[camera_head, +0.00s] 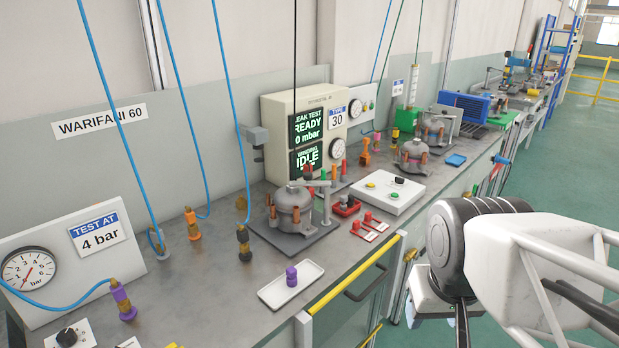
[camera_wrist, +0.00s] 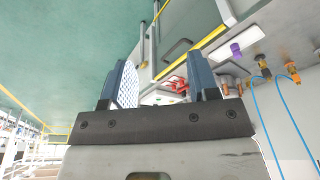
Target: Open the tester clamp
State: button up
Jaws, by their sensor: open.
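A grey compressor (camera_head: 292,208) stands on a dark plate (camera_head: 270,232) in front of the beige leak tester (camera_head: 306,128). A grey post with a flat arm (camera_head: 326,200), which looks like the tester clamp, stands at its right. The arm reaches over the compressor's top; whether it presses down I cannot tell. A small red fixture (camera_head: 346,206) sits just right of the plate and also shows in the wrist view (camera_wrist: 177,85). My gripper (camera_head: 437,316) is off the bench's front edge, right of the clamp. Its fingers (camera_wrist: 160,78) are apart and empty. The right finger hides part of the bench.
A white tray (camera_head: 275,293) with a purple fitting (camera_head: 291,276) lies near the front edge. A white button box (camera_head: 387,191) is right of the clamp. Blue hoses (camera_head: 186,100) hang at the left. A yellow rail (camera_head: 350,275) and black handle run along the bench front.

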jog(key=shift+o, duration=0.3)
jog(key=w+a+r, duration=0.2)
jog(key=w+r, duration=0.1)
jog(key=w, duration=0.7)
jog(key=w+a+r+n+g, duration=0.1)
jog(key=w+a+r, duration=0.15)
jog(key=w, duration=0.65)
jog(key=w+a+r, duration=0.1)
jog(key=w+r, duration=0.2)
jog(key=w, duration=0.7)
jog(key=shift+n+g, duration=0.7)
jog(key=shift+g, duration=0.1)
jog(key=w+a+f, duration=0.2)
jog(key=w+a, duration=0.2)
jog(key=w, duration=0.5)
jog(key=w+a+f, duration=0.2)
jog(key=w+a, duration=0.2)
jog(key=w, duration=0.6)
jog(key=w+a+f, duration=0.2)
jog(key=w+a, duration=0.2)
jog(key=w, duration=0.5)
jog(key=shift+w+a+f, duration=0.2)
jog(key=shift+a+f, duration=0.1)
jog(key=shift+w+a+f, duration=0.25)
jog(key=shift+w, duration=0.2)
